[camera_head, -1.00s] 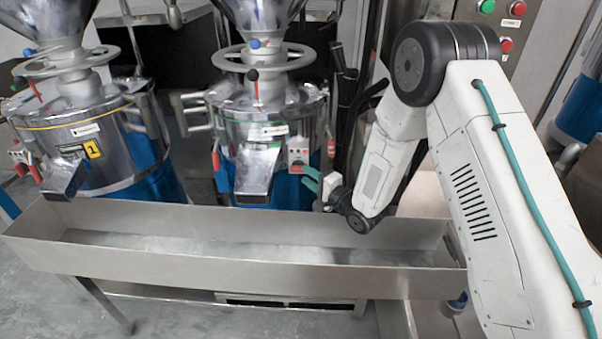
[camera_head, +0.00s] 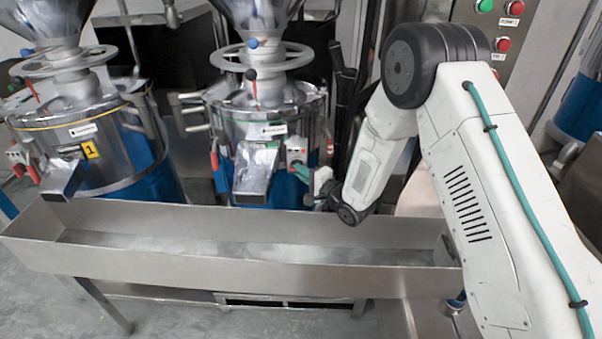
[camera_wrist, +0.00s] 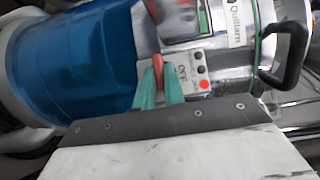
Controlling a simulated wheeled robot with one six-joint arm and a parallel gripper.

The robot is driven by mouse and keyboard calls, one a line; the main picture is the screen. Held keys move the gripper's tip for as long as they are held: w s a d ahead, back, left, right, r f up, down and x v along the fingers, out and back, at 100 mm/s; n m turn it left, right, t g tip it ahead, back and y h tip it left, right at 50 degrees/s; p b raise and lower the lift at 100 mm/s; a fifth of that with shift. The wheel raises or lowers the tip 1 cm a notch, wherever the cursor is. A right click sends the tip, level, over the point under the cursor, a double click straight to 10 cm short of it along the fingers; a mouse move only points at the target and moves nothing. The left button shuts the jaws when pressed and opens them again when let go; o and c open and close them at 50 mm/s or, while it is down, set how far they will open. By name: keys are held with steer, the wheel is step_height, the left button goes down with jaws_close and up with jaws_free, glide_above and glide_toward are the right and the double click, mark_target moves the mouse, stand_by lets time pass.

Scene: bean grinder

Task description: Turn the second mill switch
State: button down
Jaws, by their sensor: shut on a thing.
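The second mill (camera_head: 235,130) stands in the middle of the head view, a steel drum with a blue lower body and a chute. Its switch box (camera_head: 297,150) is on the right side of the drum, partly hidden by my gripper (camera_head: 302,174). In the wrist view the box is a grey panel (camera_wrist: 184,62) with small round buttons and a red one. A red switch handle (camera_wrist: 158,68) sits on it. The teal fingers of my gripper (camera_wrist: 160,78) stand on both sides of the handle and are shut on it.
A long steel trough (camera_head: 230,265) runs in front of the mills, below my arm. The first mill (camera_head: 95,145) stands at the left. A black handle (camera_wrist: 288,52) sticks out at the right of the wrist view. A button panel (camera_head: 500,30) is at upper right.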

steer(key=shift+a+r+n+g+h, duration=0.3)
steer(key=shift+n+g+h, duration=0.35)
steer(key=shift+n+h, duration=1.05)
steer(key=shift+a+r+n+g+h, duration=0.25)
steer(key=shift+n+g+h, duration=0.65)
steer(key=shift+h, duration=1.35)
steer(key=shift+a+r+n+g+h, duration=0.3)
steer(key=shift+n+g+h, duration=0.15)
steer(key=shift+n+h, duration=1.35)
steer(key=shift+h, duration=0.55)
steer(key=c, duration=1.5)
jaws_free()
steer(key=v, duration=0.7)
steer(key=shift+s+r, duration=0.3)
